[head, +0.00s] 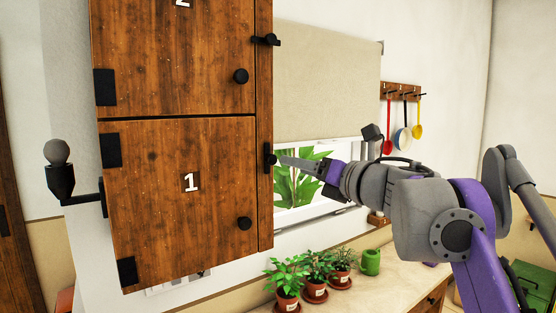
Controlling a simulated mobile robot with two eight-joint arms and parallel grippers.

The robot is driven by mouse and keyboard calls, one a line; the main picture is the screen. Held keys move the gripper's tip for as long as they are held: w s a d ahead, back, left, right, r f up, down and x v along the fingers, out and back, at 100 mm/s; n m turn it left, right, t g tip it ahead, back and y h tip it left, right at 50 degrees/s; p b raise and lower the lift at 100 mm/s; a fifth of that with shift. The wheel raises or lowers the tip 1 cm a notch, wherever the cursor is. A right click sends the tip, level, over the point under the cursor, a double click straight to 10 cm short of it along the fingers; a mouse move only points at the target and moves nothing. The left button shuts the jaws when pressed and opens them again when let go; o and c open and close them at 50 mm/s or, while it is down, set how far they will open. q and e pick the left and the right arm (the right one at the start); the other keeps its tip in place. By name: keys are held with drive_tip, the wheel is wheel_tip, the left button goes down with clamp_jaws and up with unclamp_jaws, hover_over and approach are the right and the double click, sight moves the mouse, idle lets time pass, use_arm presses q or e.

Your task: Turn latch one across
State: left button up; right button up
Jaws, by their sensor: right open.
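A wooden cabinet hangs on the left, with a lower door (180,215) marked with a white 1 and an upper door (175,60) marked 2. Both doors look closed. Latch one (269,158) is a small black piece on the right edge strip beside door 1. It appears upright, partly hidden by my fingers. My right gripper (283,160) reaches in from the right with its fingertips at this latch. It is open; whether it touches the latch I cannot tell. My left gripper is out of view.
The upper latch (266,40) lies across, level with door 2. Door 1 has a round black knob (244,223). A wall lamp (59,182) is left of the cabinet. Potted plants (288,285) and a green mug (370,262) stand on the counter (395,288) below my arm.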

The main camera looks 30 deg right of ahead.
sight(274, 159)
drive_tip(key=w, duration=0.5)
drive_tip(key=w+a+p, duration=0.1)
drive_tip(key=w, duration=0.2)
drive_tip(key=shift+w, duration=0.2)
drive_tip(key=shift+c, duration=0.2)
clamp_jaws()
